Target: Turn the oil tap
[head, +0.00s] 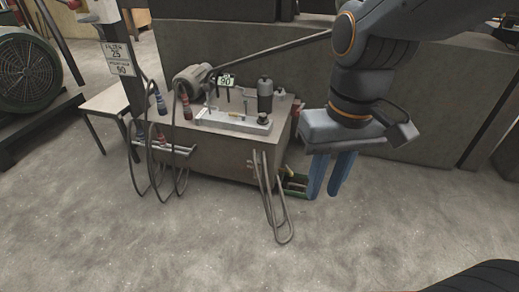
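A grey workbench cabinet (222,158) stands in the middle with a motor-like cylinder (192,80) and small fittings on top. I cannot tell for certain which part is the oil tap. Small red and dark fittings (187,108) sit at the cabinet's left end, with dark hoses hanging from there. My gripper (326,196) is to the right of the cabinet, pointing down. Its two blue fingers are a little apart, with nothing seen between them. It appears clear of the cabinet and hides part of the wall and floor behind it.
A light tray (233,124) and a dark cylinder (265,96) are on the cabinet top. A large green fan (28,72) stands far left. The front floor is clear.

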